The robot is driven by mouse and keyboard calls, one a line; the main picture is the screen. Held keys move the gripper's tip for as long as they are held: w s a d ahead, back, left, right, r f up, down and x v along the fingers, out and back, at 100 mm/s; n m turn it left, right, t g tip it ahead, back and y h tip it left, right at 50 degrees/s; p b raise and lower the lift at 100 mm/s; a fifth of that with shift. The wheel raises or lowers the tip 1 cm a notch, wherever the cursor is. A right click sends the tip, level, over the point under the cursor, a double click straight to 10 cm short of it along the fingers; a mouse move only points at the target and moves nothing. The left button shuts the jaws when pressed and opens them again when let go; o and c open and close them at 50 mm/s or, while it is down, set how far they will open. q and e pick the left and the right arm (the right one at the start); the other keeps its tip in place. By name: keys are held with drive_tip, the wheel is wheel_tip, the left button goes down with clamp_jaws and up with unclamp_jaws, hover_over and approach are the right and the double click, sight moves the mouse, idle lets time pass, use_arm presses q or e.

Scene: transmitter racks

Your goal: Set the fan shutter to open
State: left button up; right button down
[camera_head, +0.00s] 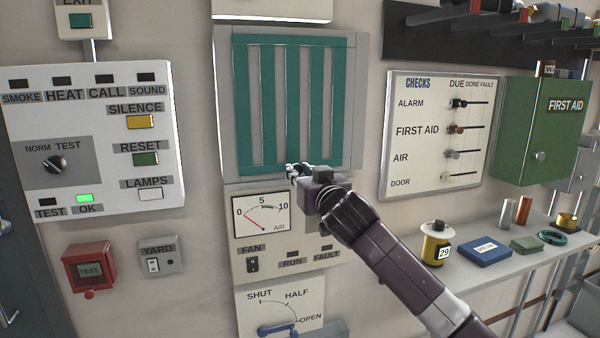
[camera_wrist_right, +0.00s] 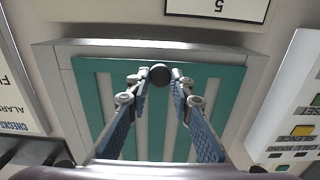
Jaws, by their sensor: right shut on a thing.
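The fan shutter (camera_head: 292,100) is a green slatted panel in a grey frame on the wall, with pale gaps between its upright slats. It also fills the middle of the right wrist view (camera_wrist_right: 90,72). A round dark knob (camera_wrist_right: 159,75) sits on the green bar at its lower edge. My right gripper (camera_head: 297,174) is at that lower edge, its two fingers closed on the knob from both sides. In the head view the gripper hides the knob. My left gripper is in neither view.
Below are an air gauge (camera_head: 262,214), a fan switch (camera_head: 252,264) and a SHUT/HALF/OPEN dial (camera_head: 262,301) with a blue lever (camera_head: 278,329). An alarm panel (camera_head: 110,190) is to the left. A checks board (camera_head: 425,175) and a shelf (camera_head: 400,257) with small items are to the right.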

drive_tip(key=d, duration=0.1)
drive_tip(key=w+d+p, duration=0.1)
drive_tip(key=d, duration=0.1)
drive_tip(key=shift+d, duration=0.15)
drive_tip(key=c, duration=2)
unclamp_jaws()
drive_tip(key=shift+o, duration=1.4)
drive_tip(key=shift+w+d, duration=0.1)
drive_tip(key=shift+d, duration=0.05)
drive_tip(key=v, duration=1.2)
